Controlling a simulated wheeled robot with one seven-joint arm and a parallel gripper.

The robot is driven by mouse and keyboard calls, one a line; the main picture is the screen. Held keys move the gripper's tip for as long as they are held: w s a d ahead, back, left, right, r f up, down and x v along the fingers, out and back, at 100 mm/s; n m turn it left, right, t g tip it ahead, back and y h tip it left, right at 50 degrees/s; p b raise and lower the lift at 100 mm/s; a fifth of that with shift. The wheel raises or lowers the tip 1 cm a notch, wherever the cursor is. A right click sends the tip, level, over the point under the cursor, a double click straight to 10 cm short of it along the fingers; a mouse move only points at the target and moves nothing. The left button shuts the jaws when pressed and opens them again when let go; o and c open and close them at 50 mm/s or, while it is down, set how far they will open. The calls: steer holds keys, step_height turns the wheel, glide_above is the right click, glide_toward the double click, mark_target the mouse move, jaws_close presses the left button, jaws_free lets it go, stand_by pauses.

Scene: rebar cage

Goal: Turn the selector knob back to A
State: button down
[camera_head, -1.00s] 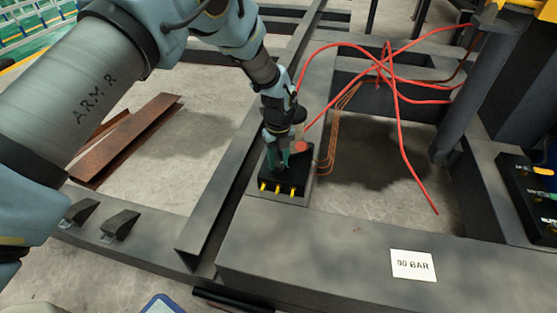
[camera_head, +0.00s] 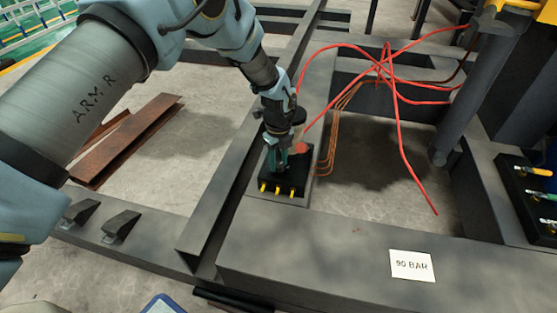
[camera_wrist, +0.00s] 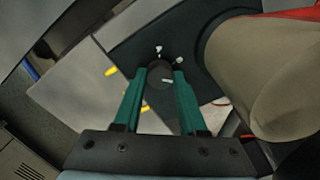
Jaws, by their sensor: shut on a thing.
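The selector knob (camera_wrist: 158,88) is a dark round knob on the black box, seen between my fingers in the wrist view. A short light mark shows on it, and small white marks sit on the box beyond it; I cannot read their letters. My gripper (camera_wrist: 158,80) is shut on the knob with its two green fingers on either side. In the head view my gripper (camera_head: 281,172) points down onto the black box (camera_head: 268,185), which has yellow fittings along its front edge. The knob is hidden there behind the gripper.
A beige cylinder (camera_wrist: 262,75) with a red part stands close to the right finger. Red hoses (camera_head: 392,80) and thin copper-coloured lines (camera_head: 340,115) run behind and right of the box. A 90 BAR card (camera_head: 411,265) lies on the front beam. Another black box (camera_head: 530,200) stands at right.

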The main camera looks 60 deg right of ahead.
mark_target(279, 165)
steer(key=n, duration=0.5)
steer(key=shift+n+p, duration=0.3)
steer(key=shift+p, duration=0.05)
steer(key=n, duration=1)
steer(key=shift+n+p, duration=0.35)
steer(key=shift+n, duration=2.15)
steer(key=shift+c, duration=2.3)
jaws_free()
steer(key=shift+r, duration=0.15)
step_height(279, 165, up, 11)
steer(key=p, duration=0.1)
steer(key=shift+f, duration=0.2)
